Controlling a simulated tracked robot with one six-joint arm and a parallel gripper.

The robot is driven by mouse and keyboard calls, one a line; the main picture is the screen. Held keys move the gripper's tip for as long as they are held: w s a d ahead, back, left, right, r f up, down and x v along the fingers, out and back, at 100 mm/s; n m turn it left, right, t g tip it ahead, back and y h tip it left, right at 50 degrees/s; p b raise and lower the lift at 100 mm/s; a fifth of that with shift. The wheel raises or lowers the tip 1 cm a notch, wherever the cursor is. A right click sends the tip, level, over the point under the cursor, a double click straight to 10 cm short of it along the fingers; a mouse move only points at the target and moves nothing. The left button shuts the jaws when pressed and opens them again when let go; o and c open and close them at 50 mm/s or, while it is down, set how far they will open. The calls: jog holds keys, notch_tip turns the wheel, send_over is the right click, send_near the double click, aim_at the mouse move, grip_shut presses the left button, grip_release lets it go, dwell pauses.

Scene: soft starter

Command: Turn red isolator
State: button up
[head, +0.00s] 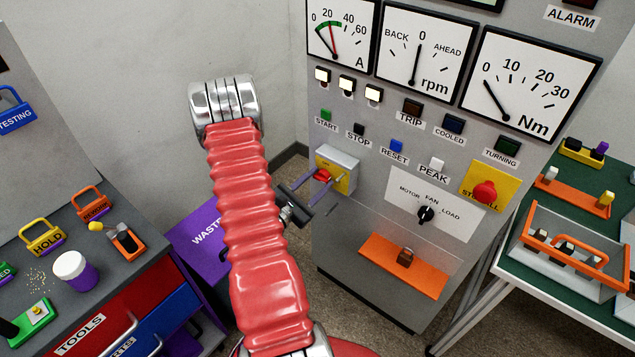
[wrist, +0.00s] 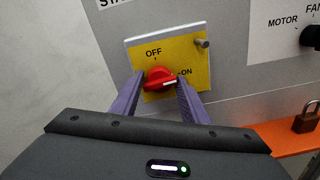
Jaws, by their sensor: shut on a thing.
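The red isolator is a red rotary knob (wrist: 158,77) on a yellow plate (wrist: 190,58) marked OFF at the top and ON at the right. Its white pointer tip is turned toward ON. My gripper (wrist: 160,82) is shut on the knob, with one purple finger at its left and one at its right. In the head view the yellow plate (head: 347,178) is on the lower left of the grey cabinet, and my gripper (head: 321,176) reaches it from the left. The knob is small there and partly hidden by the fingers.
A metal peg (wrist: 202,44) is at the plate's upper right corner. A brown padlock (head: 405,257) sits on an orange shelf (head: 380,260) below right. A black selector (head: 426,214) and a red stop button (head: 485,192) are to the right. A purple waste bin (head: 200,235) stands left.

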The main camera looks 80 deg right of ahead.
jog(key=n, duration=0.4)
jog(key=shift+w+n, duration=0.1)
jog(key=shift+n, duration=0.2)
jog(key=n, duration=0.4)
jog(key=shift+w, duration=0.1)
jog(key=n, duration=0.5)
jog(key=shift+d, duration=0.1)
jog(key=shift+w+n, duration=0.1)
jog(key=shift+n, duration=1.7)
jog(key=shift+f, duration=0.1)
jog(key=o, duration=0.8)
jog(key=v, duration=1.4)
